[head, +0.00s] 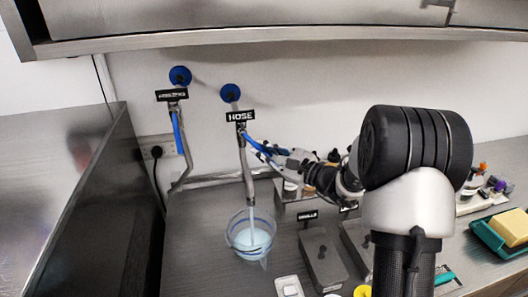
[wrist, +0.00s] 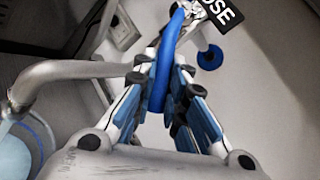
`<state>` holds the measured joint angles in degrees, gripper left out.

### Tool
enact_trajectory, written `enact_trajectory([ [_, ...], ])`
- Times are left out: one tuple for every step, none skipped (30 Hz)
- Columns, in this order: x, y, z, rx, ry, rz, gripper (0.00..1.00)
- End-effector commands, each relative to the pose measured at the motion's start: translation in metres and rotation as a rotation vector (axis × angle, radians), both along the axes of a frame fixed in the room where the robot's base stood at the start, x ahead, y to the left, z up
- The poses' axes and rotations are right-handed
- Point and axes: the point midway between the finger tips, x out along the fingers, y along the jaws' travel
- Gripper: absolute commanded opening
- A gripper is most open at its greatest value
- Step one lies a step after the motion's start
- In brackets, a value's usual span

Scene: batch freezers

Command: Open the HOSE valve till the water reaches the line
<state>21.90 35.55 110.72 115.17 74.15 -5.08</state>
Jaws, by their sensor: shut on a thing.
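The HOSE valve sits on the back wall under its black HOSE label (head: 240,116); the label also shows in the wrist view (wrist: 223,12). Its blue lever (wrist: 171,38) runs between the fingers of my gripper (wrist: 167,72), which is shut on it. In the head view my gripper (head: 266,151) reaches the lever from the right, with the lever swung out to the right. The metal spout (head: 247,180) points down into a clear jug (head: 232,233). A pale stream runs from it into light blue water (head: 247,240). A blue line rings the jug; the exact gap to the water is hard to tell.
A second valve with a hanging blue lever (head: 178,133) is to the left. A steel side panel (head: 135,190) stands at left. Lidded grey containers (head: 321,255) and a teal tray with a yellow block (head: 482,229) are to the right. A steel shelf (head: 280,33) overhangs above.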

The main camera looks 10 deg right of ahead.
Motion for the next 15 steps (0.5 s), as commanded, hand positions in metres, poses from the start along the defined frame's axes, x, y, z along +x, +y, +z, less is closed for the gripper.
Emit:
enact_trajectory([
  [0.000,0.000,0.000,0.000,0.000,0.000,0.00],
  [0.000,0.000,0.000,-0.001,-0.001,0.000,0.00],
  [0.000,0.000,0.000,-0.003,-0.001,0.000,0.00],
  [0.000,0.000,0.001,-0.006,0.000,0.000,0.00],
  [0.000,-0.001,0.001,-0.010,0.000,0.000,0.00],
  [0.000,-0.001,0.002,-0.017,-0.001,-0.001,0.00],
  [0.000,-0.002,0.002,-0.024,-0.002,-0.001,0.00],
  [0.000,-0.002,0.003,-0.033,-0.002,-0.001,0.00],
  [0.000,-0.003,0.004,-0.046,-0.003,0.000,0.00],
  [0.000,-0.004,0.005,-0.059,-0.002,0.000,0.00],
  [0.000,-0.004,0.006,-0.075,-0.003,-0.001,0.00],
  [0.000,-0.005,0.008,-0.096,-0.004,-0.001,0.00],
  [0.000,-0.006,0.009,-0.114,-0.004,0.000,0.00],
  [0.000,-0.007,0.010,-0.135,-0.005,-0.001,0.00],
  [0.000,-0.009,0.012,-0.163,-0.004,-0.001,0.00],
])
